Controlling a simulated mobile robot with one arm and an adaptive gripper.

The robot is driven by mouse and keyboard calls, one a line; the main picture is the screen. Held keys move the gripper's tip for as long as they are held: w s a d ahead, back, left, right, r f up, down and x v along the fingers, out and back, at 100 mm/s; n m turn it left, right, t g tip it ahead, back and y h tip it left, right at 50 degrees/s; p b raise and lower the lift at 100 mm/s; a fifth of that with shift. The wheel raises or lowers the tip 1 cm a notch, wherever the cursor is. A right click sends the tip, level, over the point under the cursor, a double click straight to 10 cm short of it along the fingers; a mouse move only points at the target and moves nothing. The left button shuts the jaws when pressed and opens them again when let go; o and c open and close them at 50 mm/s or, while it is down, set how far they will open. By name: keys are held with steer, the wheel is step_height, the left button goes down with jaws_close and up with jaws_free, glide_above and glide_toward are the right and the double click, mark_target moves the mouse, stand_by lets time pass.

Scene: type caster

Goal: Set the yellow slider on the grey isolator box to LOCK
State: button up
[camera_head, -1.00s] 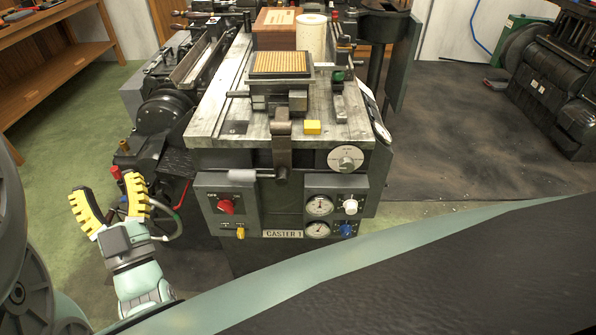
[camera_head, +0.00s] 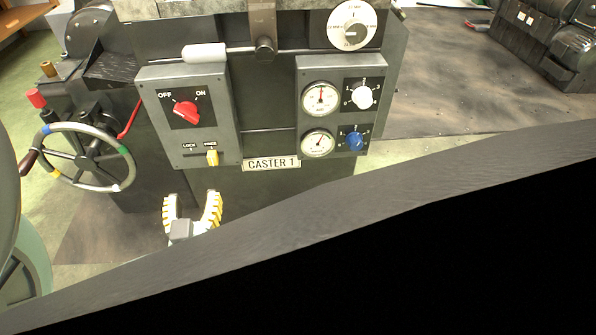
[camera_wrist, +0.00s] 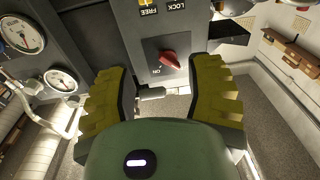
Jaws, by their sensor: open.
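The grey isolator box (camera_head: 165,140) is on the front left of the machine, with a red rotary knob (camera_head: 187,111) between OFF and ON labels. The yellow slider (camera_head: 212,157) sits at the right end of its slot, under FREE; LOCK is at the left end. In the wrist view the box (camera_wrist: 150,30) is ahead of my gripper, with the red knob (camera_wrist: 170,60) between the fingers and the yellow slider (camera_wrist: 145,3) cut by the top edge. My gripper (camera_head: 192,200) is open and empty, below the box in the head view, apart from it.
A gauge panel (camera_head: 345,65) with white and blue knobs is right of the box. A handwheel (camera_head: 85,157) and red-tipped lever (camera_head: 37,98) are at left. A white-handled bar (camera_head: 205,53) crosses above the box. Floor shows below the box.

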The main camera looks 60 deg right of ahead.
steer(key=b, duration=0.1)
glide_toward(211, 160)
steer(key=shift+g, duration=0.4)
steer(key=b+x, duration=0.1)
steer(key=x, duration=0.2)
steer(key=b+x, duration=0.1)
steer(key=x, duration=0.3)
steer(key=b+x, duration=0.2)
steer(key=x, duration=0.1)
steer(key=shift+w+d+r, duration=0.1)
steer(key=shift+r, duration=0.2)
steer(key=shift+w+d, duration=0.15)
steer(key=shift+d, duration=0.05)
steer(key=shift+o, duration=0.4)
steer(key=shift+a, duration=0.1)
jaws_close()
